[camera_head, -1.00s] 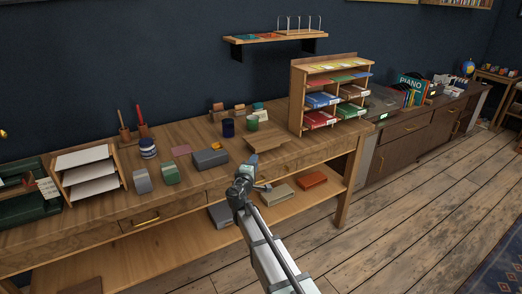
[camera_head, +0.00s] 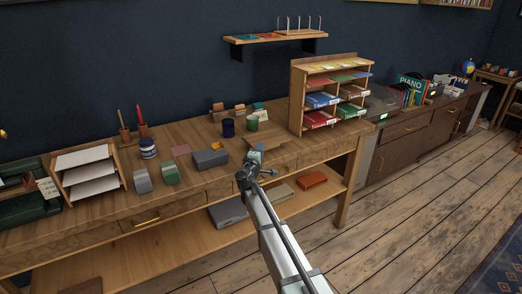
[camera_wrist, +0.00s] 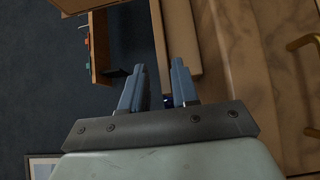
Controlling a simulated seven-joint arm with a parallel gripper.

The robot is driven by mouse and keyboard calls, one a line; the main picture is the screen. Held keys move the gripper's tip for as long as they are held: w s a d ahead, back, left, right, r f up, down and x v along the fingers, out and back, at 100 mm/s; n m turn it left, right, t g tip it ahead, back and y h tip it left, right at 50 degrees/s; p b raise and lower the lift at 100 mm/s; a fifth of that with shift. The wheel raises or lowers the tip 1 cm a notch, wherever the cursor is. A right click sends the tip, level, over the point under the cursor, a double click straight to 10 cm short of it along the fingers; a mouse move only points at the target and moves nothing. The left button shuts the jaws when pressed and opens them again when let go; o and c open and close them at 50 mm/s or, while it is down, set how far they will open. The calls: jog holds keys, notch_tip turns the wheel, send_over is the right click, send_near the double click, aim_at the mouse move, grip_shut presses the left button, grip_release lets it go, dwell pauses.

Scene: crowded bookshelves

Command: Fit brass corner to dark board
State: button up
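My gripper (camera_head: 255,158) is over the front edge of the wooden workbench, in front of a flat brown board (camera_head: 266,138) that lies on the bench top. In the wrist view its two blue-grey fingers (camera_wrist: 159,80) stand apart with nothing seen held between them. A small yellow piece (camera_head: 216,146) lies by a grey box; it may be the brass corner, but it is too small to tell. I cannot tell whether the brown board is the dark board. My arm and gripper hide part of the bench edge.
A dark blue mug (camera_head: 228,128) and a green mug (camera_head: 252,122) stand behind. A grey box (camera_head: 210,159) sits to the left, and a wooden organizer (camera_head: 296,100) with coloured trays stands to the right. A lower shelf (camera_head: 180,247) runs underneath. A brass handle (camera_wrist: 303,42) shows in the wrist view.

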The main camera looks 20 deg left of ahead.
grip_shut()
dwell(0.5)
dwell(0.6)
jog(key=shift+r, duration=1.3)
jog(key=s+r, duration=0.2)
jog(key=s, duration=0.5)
jog(key=s+r, duration=0.3)
jog(key=s, duration=0.4)
